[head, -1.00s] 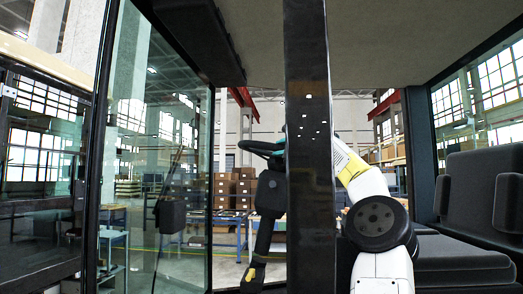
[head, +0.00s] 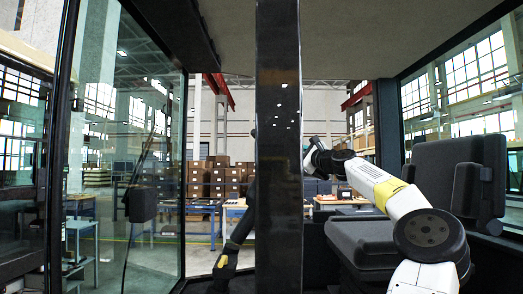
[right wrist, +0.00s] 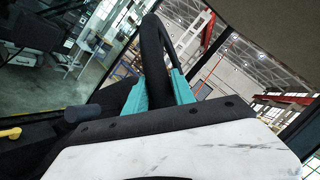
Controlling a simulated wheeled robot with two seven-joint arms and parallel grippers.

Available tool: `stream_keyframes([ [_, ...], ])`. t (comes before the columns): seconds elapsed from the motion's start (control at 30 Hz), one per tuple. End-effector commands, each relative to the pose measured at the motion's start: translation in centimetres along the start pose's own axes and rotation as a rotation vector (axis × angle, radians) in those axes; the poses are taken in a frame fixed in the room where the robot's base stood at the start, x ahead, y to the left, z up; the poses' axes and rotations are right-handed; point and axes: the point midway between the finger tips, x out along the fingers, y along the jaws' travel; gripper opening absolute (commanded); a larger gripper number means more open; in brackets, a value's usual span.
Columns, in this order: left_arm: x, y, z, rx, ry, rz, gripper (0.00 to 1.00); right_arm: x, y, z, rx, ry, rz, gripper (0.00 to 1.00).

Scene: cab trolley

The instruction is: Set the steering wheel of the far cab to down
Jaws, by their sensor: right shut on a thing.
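The black steering wheel rim (right wrist: 153,50) rises in the middle of the right wrist view. My right gripper (right wrist: 158,85) has its teal fingers on both sides of the rim and is shut on it. In the head view the right gripper (head: 307,148) shows in part at the right edge of the dark cab pillar. The pillar hides most or all of the wheel there. The lower steering column (head: 238,232) slants down left of the pillar, with a yellow part (head: 222,262) near its foot. The wheel's setting cannot be told. My left gripper is not in view.
The dark pillar (head: 279,200) stands upright close in front of my head camera. A black seat (head: 455,180) fills the right of the cab, beneath my right arm. A glass door (head: 125,150) is at left. Brown boxes (head: 215,178) stand outside, beyond the cab.

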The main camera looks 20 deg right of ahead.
Motion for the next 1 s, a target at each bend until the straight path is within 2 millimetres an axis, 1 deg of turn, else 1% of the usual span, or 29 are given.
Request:
stream_keyframes([
  [0.03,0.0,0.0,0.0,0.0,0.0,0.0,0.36,-0.1,0.5,-0.7,0.008,0.005,0.011,0.0],
  [0.23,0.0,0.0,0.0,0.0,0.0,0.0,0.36,-0.2,0.6,-1.0,0.008,0.009,0.013,0.0],
  [0.27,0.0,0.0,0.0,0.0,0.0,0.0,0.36,-0.2,0.6,-1.0,0.008,0.009,0.013,0.33],
  [0.3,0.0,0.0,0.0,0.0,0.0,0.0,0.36,-0.2,0.5,-1.1,0.008,0.01,0.012,0.41],
  [0.37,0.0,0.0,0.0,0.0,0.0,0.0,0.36,-0.2,0.5,-1.1,0.007,0.011,0.011,0.51],
  [0.63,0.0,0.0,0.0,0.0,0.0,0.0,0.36,-0.1,0.2,-0.7,0.005,0.007,0.006,0.51],
  [0.77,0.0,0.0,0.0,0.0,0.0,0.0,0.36,-0.6,0.2,-0.7,0.005,0.007,0.005,0.51],
  [0.87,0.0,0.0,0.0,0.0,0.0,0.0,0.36,-1.7,0.1,-0.7,0.005,0.008,0.005,0.51],
  [1.0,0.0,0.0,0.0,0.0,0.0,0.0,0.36,-3.8,0.1,-0.8,0.005,0.011,0.005,0.51],
])
